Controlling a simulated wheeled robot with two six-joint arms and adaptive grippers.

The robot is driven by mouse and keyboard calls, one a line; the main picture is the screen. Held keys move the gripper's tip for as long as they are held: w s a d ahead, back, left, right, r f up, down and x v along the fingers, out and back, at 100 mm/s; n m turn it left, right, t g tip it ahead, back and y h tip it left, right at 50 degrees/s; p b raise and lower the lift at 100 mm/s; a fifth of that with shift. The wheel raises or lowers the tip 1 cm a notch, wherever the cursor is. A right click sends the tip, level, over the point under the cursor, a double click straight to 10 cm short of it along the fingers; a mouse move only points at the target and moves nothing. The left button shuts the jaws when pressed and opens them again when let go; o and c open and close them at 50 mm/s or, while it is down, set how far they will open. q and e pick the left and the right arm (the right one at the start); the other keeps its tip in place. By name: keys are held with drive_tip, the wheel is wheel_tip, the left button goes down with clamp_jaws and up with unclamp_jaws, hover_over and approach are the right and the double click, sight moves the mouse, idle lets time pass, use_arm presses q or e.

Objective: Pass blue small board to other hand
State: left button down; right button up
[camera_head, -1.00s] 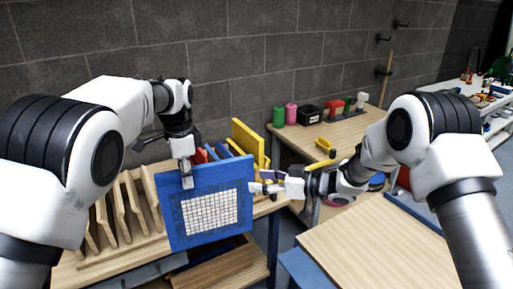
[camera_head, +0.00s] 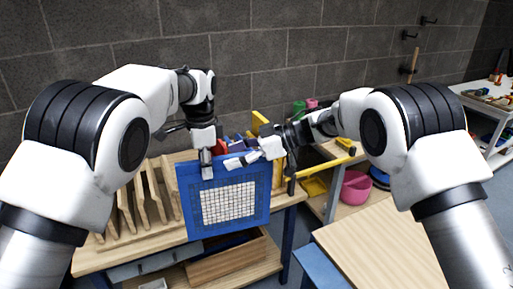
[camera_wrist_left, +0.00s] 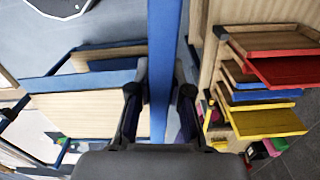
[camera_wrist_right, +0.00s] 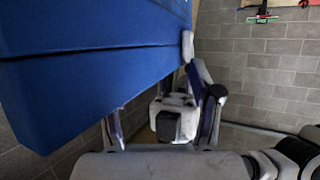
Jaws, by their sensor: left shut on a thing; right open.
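The blue small board (camera_head: 262,212), with a white grid mosaic on its face, hangs upright above the wooden bench. My left gripper (camera_head: 207,172) is shut on its top edge. In the left wrist view, the board (camera_wrist_left: 163,55) is edge-on between the two fingers (camera_wrist_left: 160,105). My right gripper (camera_head: 236,161) is open, just above the board's top edge, to the right of my left gripper. In the right wrist view, the board (camera_wrist_right: 90,60) fills the upper left, beyond the open fingers (camera_wrist_right: 160,115). Whether they touch it I cannot tell.
A wooden slotted rack (camera_head: 147,202) stands on the bench at left. Coloured boards, one yellow (camera_head: 260,120), stand behind the blue board. An open wooden box (camera_head: 225,263) sits below. A pale table top (camera_head: 365,245) is at lower right, and a pink bowl (camera_head: 356,188) lies behind it.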

use_arm(q)
drive_tip(key=shift+r, duration=0.1)
use_arm(e)
drive_tip(key=shift+a+f, duration=0.25)
drive_tip(key=shift+a, duration=0.25)
use_arm(q)
drive_tip(key=shift+d, duration=0.1)
use_arm(e)
clamp_jaws()
drive_tip(key=shift+w, duration=0.1)
use_arm(q)
drive_tip(key=c, duration=1)
unclamp_jaws()
use_arm(e)
drive_tip(key=shift+r, duration=0.1)
drive_tip(key=shift+d, duration=0.1)
